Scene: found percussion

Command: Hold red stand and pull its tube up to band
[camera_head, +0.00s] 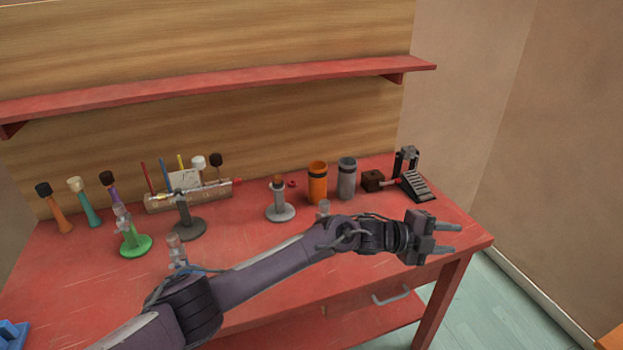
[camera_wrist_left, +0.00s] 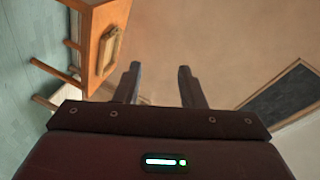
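I cannot make out a red stand; my left arm hides part of the table front. A green stand (camera_head: 136,245) with a clear tube top shows at the left. My left gripper (camera_head: 452,240) is open and empty, pointing right, above the table's right front edge. In the left wrist view its two fingers (camera_wrist_left: 160,70) are apart with nothing between them. My right gripper is not in view.
The red table (camera_head: 75,290) also holds a dark stand (camera_head: 188,229), a grey stand (camera_head: 281,213), an orange cylinder (camera_head: 317,183), a grey cylinder (camera_head: 347,180), a black pedal (camera_head: 416,187) and several mallets (camera_head: 85,204). A red shelf (camera_head: 220,82) runs above.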

